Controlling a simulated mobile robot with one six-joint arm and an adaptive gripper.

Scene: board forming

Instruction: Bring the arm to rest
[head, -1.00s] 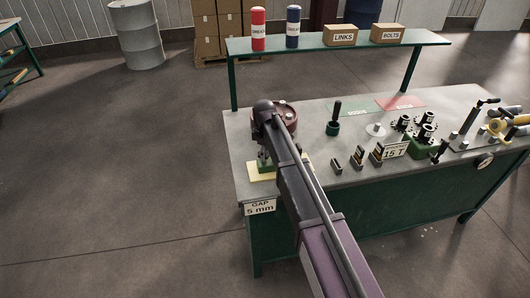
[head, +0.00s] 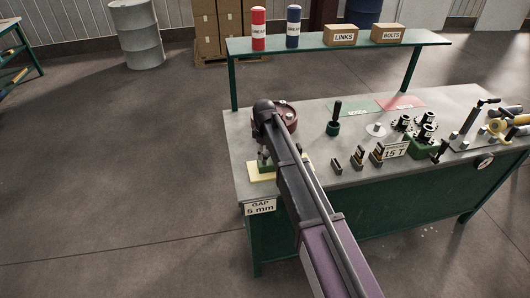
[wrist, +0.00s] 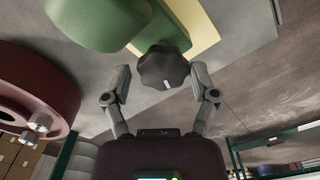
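My arm reaches over the left end of the grey-topped bench (head: 240,130). My gripper (wrist: 162,82) is open in the wrist view, one finger to each side of a dark ribbed knob (wrist: 163,68). Gaps show between the knob and both fingers, and nothing is held. The knob sits on a green device (wrist: 100,22) with a pale yellow plate (wrist: 203,35). In the head view the yellow plate (head: 262,174) lies near the bench's left front corner, and my arm hides much of the device.
A dark red round body (wrist: 40,85) with bolts is close on the left in the wrist view.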

